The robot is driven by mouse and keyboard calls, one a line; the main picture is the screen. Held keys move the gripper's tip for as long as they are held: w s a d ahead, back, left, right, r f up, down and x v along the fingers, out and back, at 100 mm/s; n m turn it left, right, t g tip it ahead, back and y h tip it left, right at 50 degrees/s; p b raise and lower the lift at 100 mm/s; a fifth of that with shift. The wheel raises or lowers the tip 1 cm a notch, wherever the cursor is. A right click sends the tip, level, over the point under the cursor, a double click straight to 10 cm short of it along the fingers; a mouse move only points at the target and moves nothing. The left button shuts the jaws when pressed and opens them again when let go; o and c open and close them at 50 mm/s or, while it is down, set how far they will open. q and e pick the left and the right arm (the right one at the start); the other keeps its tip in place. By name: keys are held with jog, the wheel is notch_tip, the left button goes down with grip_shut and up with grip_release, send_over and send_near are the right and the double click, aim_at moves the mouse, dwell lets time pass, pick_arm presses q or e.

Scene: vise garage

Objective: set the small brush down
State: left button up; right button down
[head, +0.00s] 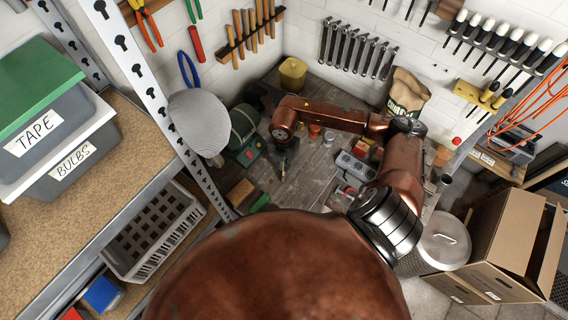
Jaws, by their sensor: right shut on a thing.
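My right arm reaches over the workbench (315,178) from the right, and its wrist is above the left part of the bench. My right gripper (284,155) points down there, small and dark in the picture. It is shut on the small brush (283,171), a thin dark shape below the fingers. The brush is partly hidden by the gripper, and I cannot tell whether its lower end touches the bench. My left gripper is not in view.
A green grinder-like machine (244,127) stands just left of the gripper. A grey power strip (355,165) and small jars lie to the right. A yellow container (292,73) and a paper bag (407,92) stand at the back. Bare bench top shows right of the brush.

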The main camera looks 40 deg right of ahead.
jog(key=shift+f, duration=0.2)
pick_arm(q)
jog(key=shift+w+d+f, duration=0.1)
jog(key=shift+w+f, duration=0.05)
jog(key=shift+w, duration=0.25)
pick_arm(e)
jog(key=c, duration=2.1)
grip_release()
jog(key=shift+r, duration=0.1)
